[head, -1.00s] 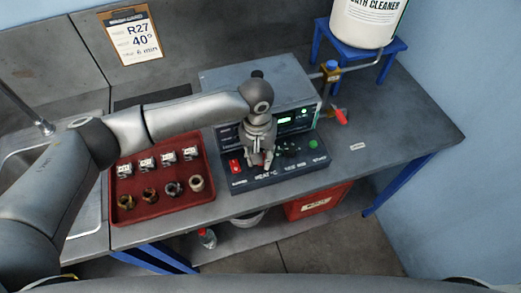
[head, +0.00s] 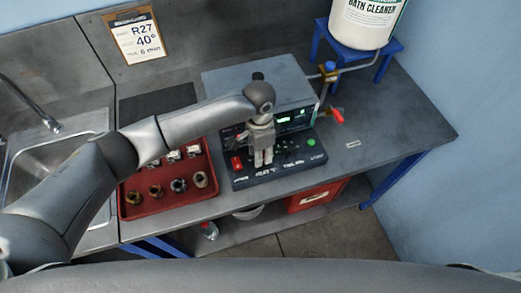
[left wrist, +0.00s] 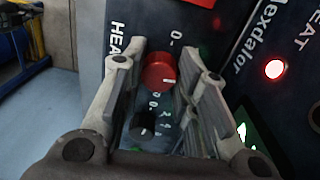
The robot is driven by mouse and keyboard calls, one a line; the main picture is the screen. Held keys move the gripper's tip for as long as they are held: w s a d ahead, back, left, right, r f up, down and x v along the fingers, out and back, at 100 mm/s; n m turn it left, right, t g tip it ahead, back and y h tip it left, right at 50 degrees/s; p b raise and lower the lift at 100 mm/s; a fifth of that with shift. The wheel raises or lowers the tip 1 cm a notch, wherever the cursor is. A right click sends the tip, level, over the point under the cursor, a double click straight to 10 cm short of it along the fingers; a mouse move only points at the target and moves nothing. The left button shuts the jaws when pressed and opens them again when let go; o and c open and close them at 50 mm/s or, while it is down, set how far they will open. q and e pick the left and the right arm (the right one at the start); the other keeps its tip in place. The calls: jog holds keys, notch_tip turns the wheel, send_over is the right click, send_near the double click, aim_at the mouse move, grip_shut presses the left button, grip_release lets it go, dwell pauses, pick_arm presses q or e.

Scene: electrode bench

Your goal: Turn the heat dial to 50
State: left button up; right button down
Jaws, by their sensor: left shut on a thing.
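The heat dial (left wrist: 158,70) is a red round knob on the dark control panel, beside lettering that starts "HEA". A small pale mark shows near its lower right edge in the left wrist view; the scale numbers around it are too small to read surely. My left gripper (head: 263,163) points down at the panel, and in the left wrist view its fingers (left wrist: 157,75) are on both sides of the red dial, shut on it. The head view hides the dial behind this gripper. My right gripper is not in view.
A black knob (left wrist: 143,127) sits close to the dial. The panel (head: 240,181) has a red switch (head: 237,162) and a green button (head: 311,142). A red tray (head: 128,207) with several small parts is at left. A red-handled valve (head: 337,116) is at right.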

pick_arm(q)
jog(key=m, duration=0.4)
jog(key=shift+w+m, duration=0.1)
jog(key=shift+m, duration=0.2)
jog(key=m, duration=0.4)
jog(key=shift+d, duration=0.1)
jog(key=shift+r+m, duration=0.1)
jog(key=shift+m, duration=0.2)
jog(key=o, duration=1)
jog(key=shift+o, duration=0.2)
notch_tip(320, 180, up, 12)
jog(key=shift+w, duration=0.2)
jog(key=shift+d, duration=0.1)
